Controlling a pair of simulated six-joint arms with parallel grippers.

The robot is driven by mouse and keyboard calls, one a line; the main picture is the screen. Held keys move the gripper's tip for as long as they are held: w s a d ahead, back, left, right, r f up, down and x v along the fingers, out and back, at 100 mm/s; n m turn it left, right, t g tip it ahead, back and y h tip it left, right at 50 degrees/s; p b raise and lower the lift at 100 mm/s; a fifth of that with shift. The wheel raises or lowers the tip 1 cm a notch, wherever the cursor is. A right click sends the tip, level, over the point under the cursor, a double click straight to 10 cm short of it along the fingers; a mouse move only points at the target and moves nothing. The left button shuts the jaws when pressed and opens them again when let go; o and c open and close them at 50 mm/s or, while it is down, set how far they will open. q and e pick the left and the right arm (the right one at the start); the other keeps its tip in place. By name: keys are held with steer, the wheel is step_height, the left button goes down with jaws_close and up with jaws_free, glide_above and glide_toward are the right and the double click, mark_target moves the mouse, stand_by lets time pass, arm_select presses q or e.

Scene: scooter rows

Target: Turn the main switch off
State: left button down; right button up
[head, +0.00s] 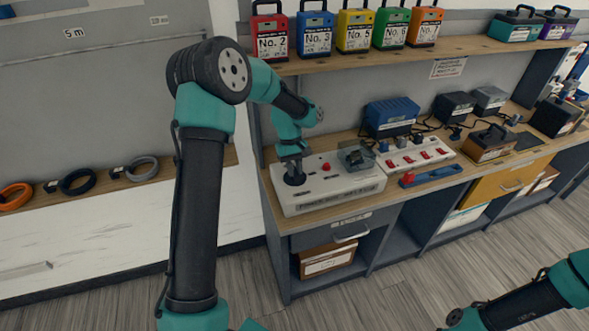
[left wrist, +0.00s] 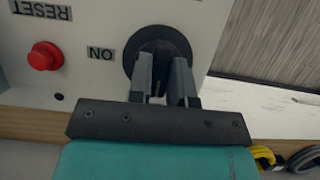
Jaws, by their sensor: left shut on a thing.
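The main switch (left wrist: 157,52) is a round black rotary switch on a light grey control box (head: 330,190). In the left wrist view an ON label (left wrist: 100,54) sits beside it. In the head view the switch (head: 294,178) is at the left end of the box. My left gripper (left wrist: 167,88) points down at the switch, with its two fingers shut on the switch's grip. It also shows in the head view (head: 293,160). The fingers hide much of the grip, so I cannot tell its exact angle. My right gripper is out of view; only part of the right arm shows.
A red button (left wrist: 44,56) with a RESET label sits near the switch. Right of the box's grey lever part (head: 355,158) stand a white power strip (head: 418,155) with red switches and a blue charger (head: 391,114). A shelf of coloured battery packs (head: 355,30) hangs above.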

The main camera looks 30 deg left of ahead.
mark_target(296, 175)
arm_select(q)
steer(key=c, duration=1)
jaws_free()
steer(key=shift+c, duration=0.2)
steer(key=shift+r, duration=0.1)
steer(key=shift+r, duration=0.55)
steer(key=shift+s+d+r, duration=0.1)
steer(key=shift+s+r, duration=0.1)
steer(key=shift+r, duration=0.45)
steer(key=shift+s+d+r, duration=0.1)
steer(key=shift+s+r, duration=0.05)
steer(key=shift+r, duration=0.45)
steer(key=s+d+r, duration=0.1)
steer(key=s+d, duration=0.7)
steer(key=s, duration=0.5)
steer(key=shift+r, duration=0.15)
